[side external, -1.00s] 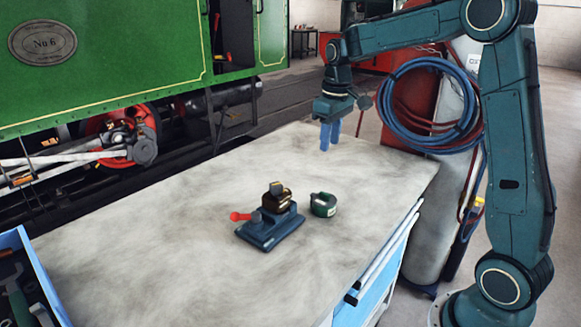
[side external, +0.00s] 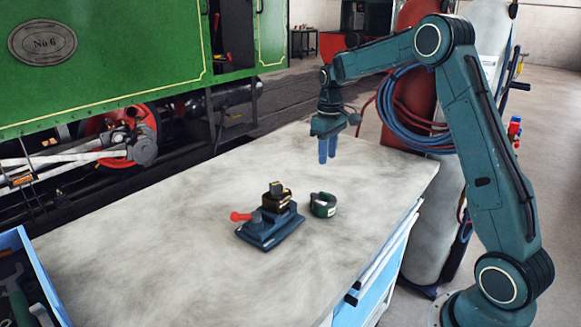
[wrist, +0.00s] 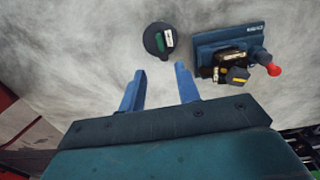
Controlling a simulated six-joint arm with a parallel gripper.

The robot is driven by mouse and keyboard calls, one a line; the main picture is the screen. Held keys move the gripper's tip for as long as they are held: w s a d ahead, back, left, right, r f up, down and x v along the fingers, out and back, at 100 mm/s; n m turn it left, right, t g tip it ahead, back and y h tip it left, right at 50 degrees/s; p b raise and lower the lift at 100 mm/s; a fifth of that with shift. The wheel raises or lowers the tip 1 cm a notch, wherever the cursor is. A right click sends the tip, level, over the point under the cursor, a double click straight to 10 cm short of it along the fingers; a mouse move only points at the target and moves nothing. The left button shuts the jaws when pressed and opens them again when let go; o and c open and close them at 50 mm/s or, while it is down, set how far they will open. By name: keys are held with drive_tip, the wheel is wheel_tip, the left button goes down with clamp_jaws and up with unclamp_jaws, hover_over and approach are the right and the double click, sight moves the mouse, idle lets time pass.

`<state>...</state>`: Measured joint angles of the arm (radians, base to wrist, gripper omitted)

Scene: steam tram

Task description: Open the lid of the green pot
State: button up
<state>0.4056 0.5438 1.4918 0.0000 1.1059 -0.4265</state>
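The green pot (side external: 323,205) is a small, round, dark green thing on the bench top, just right of the blue base. In the wrist view the green pot (wrist: 157,41) shows from above with a dark round top, a green mark and a pale label. I cannot tell the lid apart from the body. My gripper (side external: 327,158) is above the bench, behind the pot and clear of it. In the wrist view my gripper (wrist: 158,72) has its two blue fingers apart with nothing between them, and the pot lies beyond the fingertips.
A blue base (side external: 270,231) with a brass-coloured part (side external: 277,201) and a red-knobbed lever (side external: 240,216) stands close left of the pot. A blue tray of tools (side external: 38,268) is at the left front. Most of the bench top (side external: 165,235) is bare.

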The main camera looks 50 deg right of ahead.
sight(325, 193)
wheel_tip(325, 193, down, 12)
drive_tip(key=shift+f, duration=0.2)
idle(0.4)
drive_tip(key=shift+c, duration=0.4)
clamp_jaws()
